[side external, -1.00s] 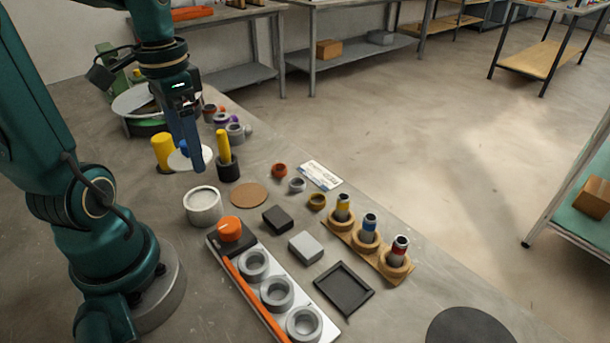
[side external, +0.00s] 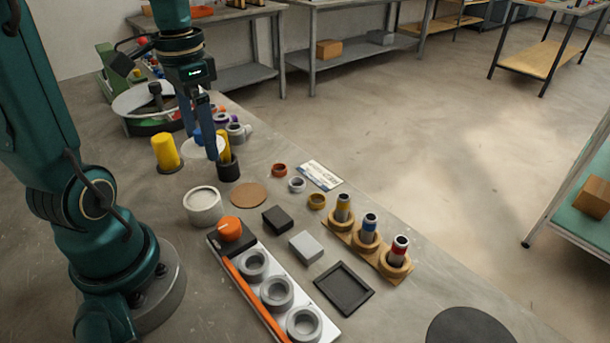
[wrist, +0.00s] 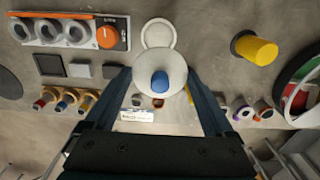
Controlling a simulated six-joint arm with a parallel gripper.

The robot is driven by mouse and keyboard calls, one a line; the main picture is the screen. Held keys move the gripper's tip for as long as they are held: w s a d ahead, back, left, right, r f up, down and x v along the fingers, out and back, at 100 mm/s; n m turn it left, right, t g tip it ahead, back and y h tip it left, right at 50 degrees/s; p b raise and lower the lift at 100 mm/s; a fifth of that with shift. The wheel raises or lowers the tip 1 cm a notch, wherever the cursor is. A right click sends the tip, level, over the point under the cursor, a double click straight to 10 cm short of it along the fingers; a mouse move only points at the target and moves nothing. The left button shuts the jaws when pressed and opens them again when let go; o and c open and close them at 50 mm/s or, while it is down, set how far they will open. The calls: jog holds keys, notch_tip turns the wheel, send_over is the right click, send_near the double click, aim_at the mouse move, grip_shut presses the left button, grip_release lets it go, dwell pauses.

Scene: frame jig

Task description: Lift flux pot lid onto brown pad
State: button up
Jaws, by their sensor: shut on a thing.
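The flux pot lid is a white disc (side external: 192,150) with a blue knob (wrist: 160,82). My gripper (side external: 203,147) is shut on the lid's knob and holds the lid in the air, behind the pot in the side view. The lid (wrist: 159,62) also shows between my fingers in the wrist view. The flux pot (side external: 203,208) is a pale round pot on the bench, in front of the lid; its rim (wrist: 158,27) shows past the lid in the wrist view. The round brown pad (side external: 249,195) lies bare to the pot's right. I cannot make out the pad in the wrist view.
A yellow cylinder (side external: 165,152) stands left of the lid. A dark cup (side external: 229,170) with a yellow stick stands close to my gripper's right. Black (side external: 278,219) and grey (side external: 306,246) blocks, small rings, and a tray with an orange knob (side external: 230,229) lie nearer the camera.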

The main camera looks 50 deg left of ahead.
send_over(248, 195)
notch_tip(248, 195, down, 7)
jog(key=shift+r, duration=0.1)
jog(key=shift+f, duration=2.55)
jog(key=shift+f, duration=0.15)
jog(key=shift+f, duration=0.35)
jog(key=o, duration=1)
jog(key=shift+o, duration=0.2)
jog(key=shift+r, duration=0.2)
